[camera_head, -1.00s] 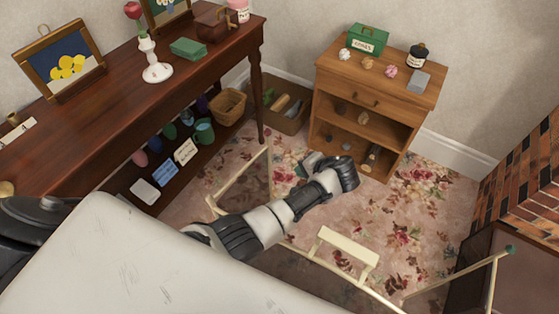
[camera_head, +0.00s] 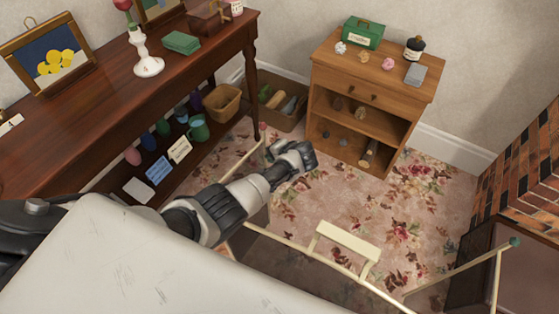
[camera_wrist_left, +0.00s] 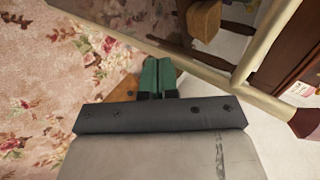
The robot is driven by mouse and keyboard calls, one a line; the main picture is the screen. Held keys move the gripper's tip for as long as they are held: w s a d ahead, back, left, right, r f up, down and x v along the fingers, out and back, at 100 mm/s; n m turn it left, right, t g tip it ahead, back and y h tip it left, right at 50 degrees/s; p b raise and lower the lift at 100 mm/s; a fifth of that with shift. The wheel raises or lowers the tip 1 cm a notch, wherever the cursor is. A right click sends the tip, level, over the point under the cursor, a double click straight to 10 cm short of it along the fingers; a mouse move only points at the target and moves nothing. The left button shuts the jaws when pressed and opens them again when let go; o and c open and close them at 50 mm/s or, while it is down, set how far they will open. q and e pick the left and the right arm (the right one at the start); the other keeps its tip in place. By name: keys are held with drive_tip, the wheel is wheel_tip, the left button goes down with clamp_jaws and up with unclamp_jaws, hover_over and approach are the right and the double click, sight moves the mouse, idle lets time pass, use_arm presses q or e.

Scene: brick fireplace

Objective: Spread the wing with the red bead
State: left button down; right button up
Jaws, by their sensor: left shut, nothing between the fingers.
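A cream-railed folding screen stands on the floor, its middle section (camera_head: 345,243) at the front. The wing with the red bead (camera_head: 263,127) lies on the left, its cream rail (camera_head: 250,153) partly hidden behind my left arm. In the left wrist view the dark red bead (camera_wrist_left: 306,122) sits at the end of a cream rail (camera_wrist_left: 215,77) at right. The other wing, with a green bead (camera_head: 514,242), extends to the right. My left gripper (camera_head: 304,152) is shut and empty, just right of the red-beaded wing's end; its green fingertips show in the left wrist view (camera_wrist_left: 157,76).
A wooden cabinet (camera_head: 374,80) with small items stands behind the gripper. A long dark table (camera_head: 110,115) runs along the left, with a wicker basket (camera_head: 223,101) on its lower shelf. A brick fireplace (camera_head: 525,165) is at right. Patterned carpet (camera_head: 400,215) between is free.

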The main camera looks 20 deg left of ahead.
use_arm(q)
drive_tip(key=shift+a, duration=0.1)
use_arm(e)
drive_tip(key=shift+a, duration=0.1)
use_arm(q)
drive_tip(key=s+a+n+g+b, duration=0.2)
drive_tip(key=a+n+g+b, duration=0.3)
drive_tip(key=a, duration=1.4)
drive_tip(key=n+g, duration=0.1)
drive_tip(key=n, duration=0.1)
drive_tip(key=shift+a+n+b, duration=0.15)
drive_tip(key=shift+n+b, duration=0.15)
use_arm(e)
drive_tip(key=w+a+f, duration=0.1)
drive_tip(key=w, duration=0.6)
drive_tip(key=shift+w+a+f, duration=0.2)
use_arm(q)
drive_tip(key=shift+s, duration=0.1)
